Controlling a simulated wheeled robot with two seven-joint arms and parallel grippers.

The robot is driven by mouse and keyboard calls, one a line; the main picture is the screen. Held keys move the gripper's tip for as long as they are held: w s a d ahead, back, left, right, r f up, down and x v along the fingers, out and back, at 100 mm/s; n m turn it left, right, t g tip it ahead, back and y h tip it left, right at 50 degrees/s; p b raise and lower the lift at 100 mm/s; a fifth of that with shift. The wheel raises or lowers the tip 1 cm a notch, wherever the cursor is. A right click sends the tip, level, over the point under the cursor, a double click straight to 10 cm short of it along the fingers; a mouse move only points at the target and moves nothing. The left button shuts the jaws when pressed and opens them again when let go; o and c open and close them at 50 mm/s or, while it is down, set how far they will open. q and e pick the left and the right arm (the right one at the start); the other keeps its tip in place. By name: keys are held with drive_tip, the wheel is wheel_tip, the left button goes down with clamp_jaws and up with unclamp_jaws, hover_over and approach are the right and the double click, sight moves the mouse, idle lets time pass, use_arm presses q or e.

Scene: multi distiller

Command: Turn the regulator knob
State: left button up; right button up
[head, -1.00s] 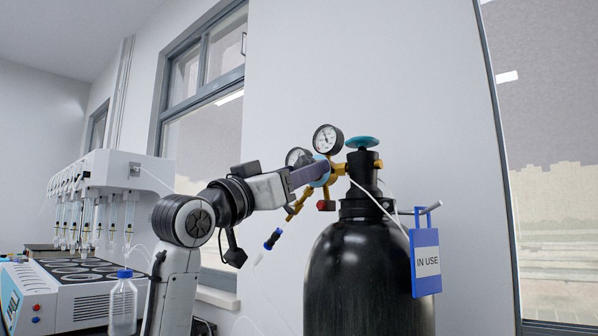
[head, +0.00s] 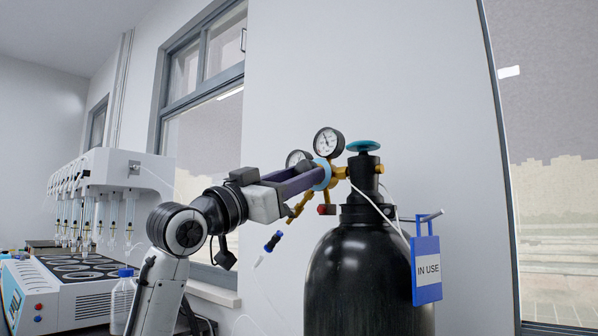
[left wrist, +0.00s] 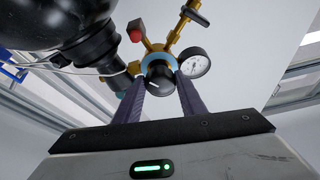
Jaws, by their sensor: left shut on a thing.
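The gold and light-blue pressure regulator (head: 324,174) with two round gauges (head: 328,142) sits on the neck of a black gas cylinder (head: 365,270). In the left wrist view its black knob (left wrist: 160,79) with a white mark faces my camera. My left gripper (head: 315,178) reaches in from the left, its purple fingers at the regulator's front. In the left wrist view the fingers (left wrist: 162,92) are shut on the knob, one at each side. In the head view the fingers and the regulator body hide the knob. My right gripper is out of view.
A teal valve wheel (head: 363,146) tops the cylinder, and a blue "IN USE" tag (head: 426,264) hangs at its right. A thin white hose (head: 376,207) runs from the regulator. Distillation equipment (head: 120,175) and a bottle (head: 122,298) stand at left.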

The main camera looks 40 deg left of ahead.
use_arm(q)
drive_tip(key=o, duration=1.1)
drive_tip(key=shift+c, duration=0.2)
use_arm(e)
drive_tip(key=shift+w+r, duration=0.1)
use_arm(q)
drive_tip(key=shift+s, duration=0.1)
drive_tip(key=b+v, duration=0.1)
drive_tip(key=v, duration=0.9)
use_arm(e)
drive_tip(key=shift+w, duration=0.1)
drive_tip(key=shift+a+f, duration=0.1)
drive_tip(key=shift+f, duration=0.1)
